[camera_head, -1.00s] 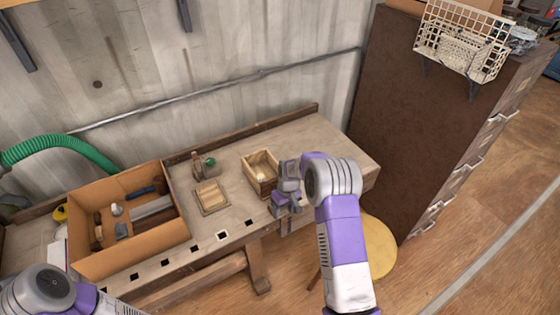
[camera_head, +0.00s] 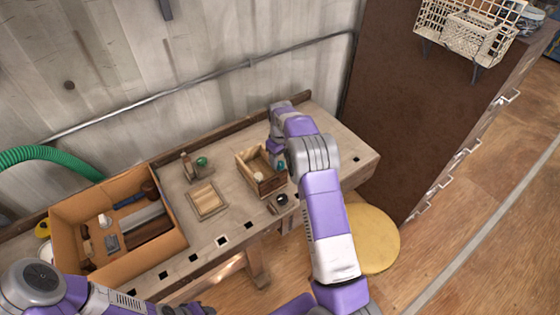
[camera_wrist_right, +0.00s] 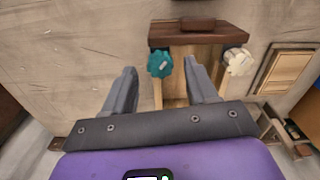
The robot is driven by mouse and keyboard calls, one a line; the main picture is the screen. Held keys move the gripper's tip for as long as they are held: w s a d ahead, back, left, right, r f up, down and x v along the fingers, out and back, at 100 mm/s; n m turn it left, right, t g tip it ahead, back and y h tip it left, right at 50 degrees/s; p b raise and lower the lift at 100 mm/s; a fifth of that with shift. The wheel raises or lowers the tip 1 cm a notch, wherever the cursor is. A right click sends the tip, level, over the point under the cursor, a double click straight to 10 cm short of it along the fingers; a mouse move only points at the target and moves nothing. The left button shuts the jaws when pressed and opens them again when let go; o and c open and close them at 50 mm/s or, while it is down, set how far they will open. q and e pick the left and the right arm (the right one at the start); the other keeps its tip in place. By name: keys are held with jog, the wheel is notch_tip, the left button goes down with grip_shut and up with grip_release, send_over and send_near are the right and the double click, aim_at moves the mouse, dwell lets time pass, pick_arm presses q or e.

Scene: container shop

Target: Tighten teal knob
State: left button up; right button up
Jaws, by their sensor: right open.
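The teal knob (camera_wrist_right: 160,63) sits at the left end of a dark wooden plank (camera_wrist_right: 198,37) on a wooden box. A cream knob (camera_wrist_right: 239,61) sits at its right end. My right gripper (camera_wrist_right: 160,72) is open, with a fingertip on either side of the teal knob; I cannot tell whether they touch it. In the head view the box (camera_head: 244,166) stands on the workbench, with the teal knob (camera_head: 281,164) beside my right gripper (camera_head: 277,137). My left arm is at the bottom left; its fingers cannot be made out.
The workbench (camera_head: 235,205) also holds a wooden frame (camera_head: 207,199), a small wooden piece with a green part (camera_head: 202,161) and a cardboard box (camera_head: 178,245) of tools. A brown cabinet (camera_head: 410,110) and a yellow round stool (camera_head: 375,240) stand to the right.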

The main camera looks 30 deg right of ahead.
jog(key=shift+f, duration=0.8)
jog(key=c, duration=1.1)
jog(key=shift+o, duration=0.2)
